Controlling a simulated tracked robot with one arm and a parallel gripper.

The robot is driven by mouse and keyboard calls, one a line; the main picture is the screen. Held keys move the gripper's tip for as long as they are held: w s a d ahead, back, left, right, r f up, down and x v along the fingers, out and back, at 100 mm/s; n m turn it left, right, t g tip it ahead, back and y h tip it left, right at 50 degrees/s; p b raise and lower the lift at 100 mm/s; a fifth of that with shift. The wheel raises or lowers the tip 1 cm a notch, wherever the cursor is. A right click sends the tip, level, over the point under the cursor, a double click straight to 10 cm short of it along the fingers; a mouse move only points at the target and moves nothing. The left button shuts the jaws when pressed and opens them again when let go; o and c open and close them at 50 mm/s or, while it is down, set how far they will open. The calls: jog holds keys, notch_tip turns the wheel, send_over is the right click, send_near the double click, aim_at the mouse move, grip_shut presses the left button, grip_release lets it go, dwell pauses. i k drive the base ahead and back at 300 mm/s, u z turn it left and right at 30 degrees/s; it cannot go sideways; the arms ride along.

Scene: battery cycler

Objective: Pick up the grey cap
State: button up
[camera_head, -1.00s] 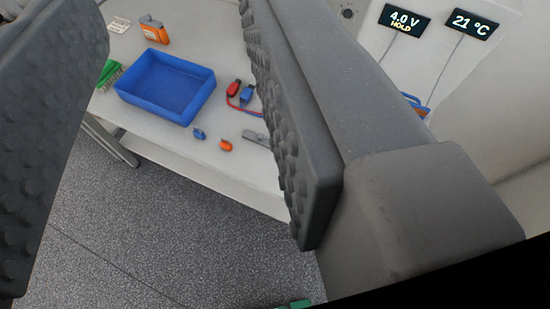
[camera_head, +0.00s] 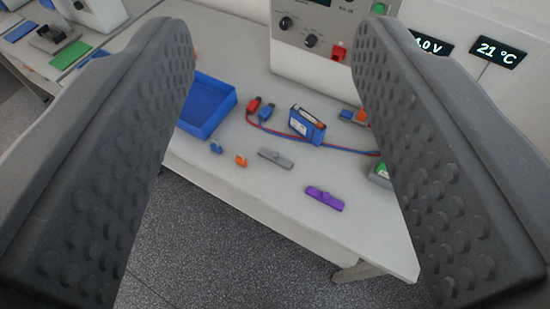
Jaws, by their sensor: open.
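The grey cap (camera_head: 276,158) is a small flat bar with a raised bump. It lies on the white bench top, near the middle of the view. My gripper (camera_head: 274,50) is open, with one studded finger at the left and one at the right. The cap shows in the gap between the fingers, apart from both, farther off on the bench. Nothing is held. The cap is fully in sight.
A purple cap (camera_head: 325,199) of like shape lies right of the grey one. Small blue (camera_head: 216,148) and orange (camera_head: 241,160) pieces lie left. A blue tray (camera_head: 222,104), a blue battery pack (camera_head: 308,124) and red and blue leads (camera_head: 262,126) sit behind. The bench's front edge is close.

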aim_at(274, 157)
jog(key=k, duration=1.3)
jog(key=u, duration=0.4)
jog(key=i, duration=2.05)
jog(key=z, duration=0.25)
